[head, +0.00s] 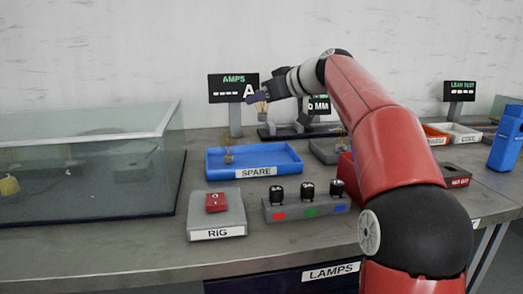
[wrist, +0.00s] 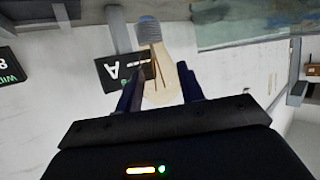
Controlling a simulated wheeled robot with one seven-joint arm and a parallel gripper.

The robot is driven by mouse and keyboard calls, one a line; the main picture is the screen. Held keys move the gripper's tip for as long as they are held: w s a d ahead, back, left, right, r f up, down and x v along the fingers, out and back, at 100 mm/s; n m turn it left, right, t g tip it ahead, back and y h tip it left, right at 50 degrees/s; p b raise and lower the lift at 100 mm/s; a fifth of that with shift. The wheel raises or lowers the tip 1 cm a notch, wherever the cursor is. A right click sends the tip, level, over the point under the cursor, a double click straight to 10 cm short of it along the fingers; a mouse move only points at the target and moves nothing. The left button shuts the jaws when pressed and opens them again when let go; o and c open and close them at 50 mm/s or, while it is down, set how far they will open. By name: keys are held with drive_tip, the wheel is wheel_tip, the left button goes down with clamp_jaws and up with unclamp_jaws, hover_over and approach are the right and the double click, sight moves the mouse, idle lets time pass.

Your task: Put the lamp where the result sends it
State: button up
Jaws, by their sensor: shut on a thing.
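My gripper (head: 259,99) is raised above the back of the bench, in front of the AMPS display (head: 233,87). It is shut on a clear glass lamp (wrist: 158,78) with a grey screw base. In the wrist view the lamp sits between the two dark fingers (wrist: 160,92), its base pointing away from my gripper. In the head view the lamp (head: 262,108) is small and partly hidden. The AMPS display reads dashes and an A. A width display (head: 319,105) behind my arm is partly hidden and shows "6 MM". The LEAK TEST display (head: 460,90) stands at the right, showing dashes.
A blue SPARE tray (head: 285,172) holds a small lamp-like item (head: 228,156). The grey RIG block (head: 217,222) has a red switch. A block with three black knobs (head: 308,208) stands beside it. A glass tank (head: 90,165) fills the left. Small bins (head: 462,134) stand right.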

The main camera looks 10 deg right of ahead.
wheel_tip(320, 180, down, 11)
drive_tip(key=shift+r+b, duration=0.1)
drive_tip(key=shift+b, duration=0.9)
drive_tip(key=shift+f, duration=0.25)
drive_tip(key=o, duration=0.9)
drive_tip(key=shift+r, duration=0.1)
drive_tip(key=shift+o, duration=0.2)
drive_tip(key=shift+r, duration=0.1)
drive_tip(key=b+v, duration=0.1)
drive_tip(key=v, duration=0.6)
drive_tip(key=shift+s+d+r, duration=0.1)
drive_tip(key=shift+s+d, duration=0.1)
